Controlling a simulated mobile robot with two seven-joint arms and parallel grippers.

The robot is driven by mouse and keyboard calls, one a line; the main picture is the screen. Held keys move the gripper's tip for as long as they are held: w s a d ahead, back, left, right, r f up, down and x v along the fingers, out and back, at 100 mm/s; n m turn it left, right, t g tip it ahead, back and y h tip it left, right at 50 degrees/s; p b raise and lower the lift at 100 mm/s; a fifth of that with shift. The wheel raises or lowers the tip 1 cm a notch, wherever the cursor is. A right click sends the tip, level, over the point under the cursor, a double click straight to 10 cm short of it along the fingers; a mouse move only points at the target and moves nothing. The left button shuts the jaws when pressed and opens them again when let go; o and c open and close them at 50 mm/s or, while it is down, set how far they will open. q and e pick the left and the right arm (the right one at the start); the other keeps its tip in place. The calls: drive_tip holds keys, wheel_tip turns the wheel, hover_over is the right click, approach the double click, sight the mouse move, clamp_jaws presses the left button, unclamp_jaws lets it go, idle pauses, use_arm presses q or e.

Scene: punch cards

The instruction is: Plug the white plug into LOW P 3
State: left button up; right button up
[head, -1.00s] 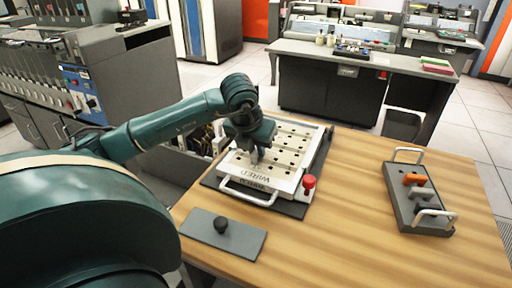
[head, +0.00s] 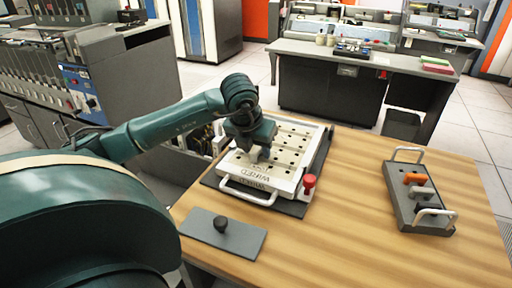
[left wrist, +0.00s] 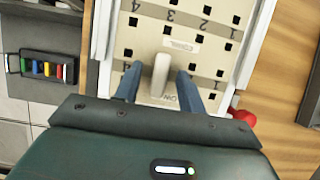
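The cream plugboard (head: 285,150), marked WIRED, lies on the wooden table and has rows of square holes. It also shows in the left wrist view (left wrist: 145,35) with numbered bands and a partly covered LOW label. The white plug (left wrist: 160,76) stands between my left gripper's two blue fingers. My left gripper (left wrist: 157,85) is open around it, with a narrow gap on each side. In the head view the left gripper (head: 262,155) is low over the board. The plug's lower end and the hole under it are hidden, so its seating cannot be told. My right gripper is not in view.
A red knob (head: 309,181) stands at the board's near right corner. A grey plate with a black knob (head: 221,225) lies in front. A grey block with handles and an orange piece (head: 414,179) is at the right. The table between is clear.

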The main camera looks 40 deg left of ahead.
use_arm(q)
drive_tip(key=shift+r, duration=0.35)
drive_tip(key=p+v, duration=0.1)
drive_tip(key=v, duration=1.1)
drive_tip(key=shift+s+r, duration=0.2)
drive_tip(key=shift+r, duration=0.05)
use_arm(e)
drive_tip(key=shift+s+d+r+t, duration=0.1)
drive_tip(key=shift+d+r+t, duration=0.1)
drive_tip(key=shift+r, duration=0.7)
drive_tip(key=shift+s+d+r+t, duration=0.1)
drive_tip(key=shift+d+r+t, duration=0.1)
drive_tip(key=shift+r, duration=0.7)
